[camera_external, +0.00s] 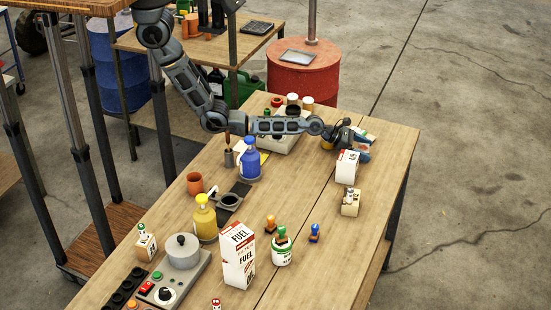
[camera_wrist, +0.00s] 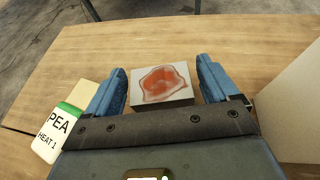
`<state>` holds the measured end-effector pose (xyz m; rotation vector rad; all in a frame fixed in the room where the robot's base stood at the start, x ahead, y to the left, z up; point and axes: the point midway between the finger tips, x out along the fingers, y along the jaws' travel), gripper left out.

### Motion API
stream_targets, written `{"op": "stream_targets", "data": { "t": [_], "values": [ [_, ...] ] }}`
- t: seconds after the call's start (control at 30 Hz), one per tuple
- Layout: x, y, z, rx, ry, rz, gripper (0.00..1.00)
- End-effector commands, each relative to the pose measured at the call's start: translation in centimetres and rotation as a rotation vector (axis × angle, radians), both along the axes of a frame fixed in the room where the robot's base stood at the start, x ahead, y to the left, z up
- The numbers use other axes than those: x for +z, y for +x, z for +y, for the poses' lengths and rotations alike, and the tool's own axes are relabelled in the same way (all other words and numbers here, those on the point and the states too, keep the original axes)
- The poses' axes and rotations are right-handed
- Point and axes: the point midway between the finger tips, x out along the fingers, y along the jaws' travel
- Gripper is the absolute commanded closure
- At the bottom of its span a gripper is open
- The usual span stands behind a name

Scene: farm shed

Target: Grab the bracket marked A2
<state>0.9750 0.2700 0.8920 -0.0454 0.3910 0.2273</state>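I cannot read an A2 mark in either view, and I cannot pick out the bracket for certain. My gripper (camera_external: 366,147) is at the far right part of the long wooden table, low over its top. In the wrist view, my gripper (camera_wrist: 158,70) has its two blue fingers spread apart. A small grey block (camera_wrist: 163,102) with a red-orange blotch on its face lies between and just beyond them, with the near edge close to the gripper's body. I cannot tell whether either finger touches it. In the external view the block is not clearly visible, probably hidden by the gripper.
A white-and-green packet (camera_wrist: 62,128) lettered PEA lies left of the fingers. A large pale box (camera_wrist: 294,105) stands close on the right. In the external view a white carton (camera_external: 347,167) stands just below my gripper, with a tan block (camera_external: 351,205) nearer. Bare table lies beyond the fingers.

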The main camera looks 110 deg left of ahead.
Motion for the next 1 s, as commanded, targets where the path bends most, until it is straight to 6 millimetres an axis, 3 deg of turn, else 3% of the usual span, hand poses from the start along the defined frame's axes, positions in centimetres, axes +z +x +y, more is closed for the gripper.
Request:
{"op": "stream_targets", "data": {
  "t": [0.07,0.53,0.83,1.0],
  "values": [
    [0.0,0.0,0.0,0.0,0.0,0.0,0.21],
    [0.0,0.0,0.0,0.0,0.0,0.0,0.65],
    [0.2,0.0,0.0,-0.001,0.001,-0.001,0.66],
    [1.4,0.1,-0.1,-0.002,0.001,-0.004,0.66]
  ]
}}
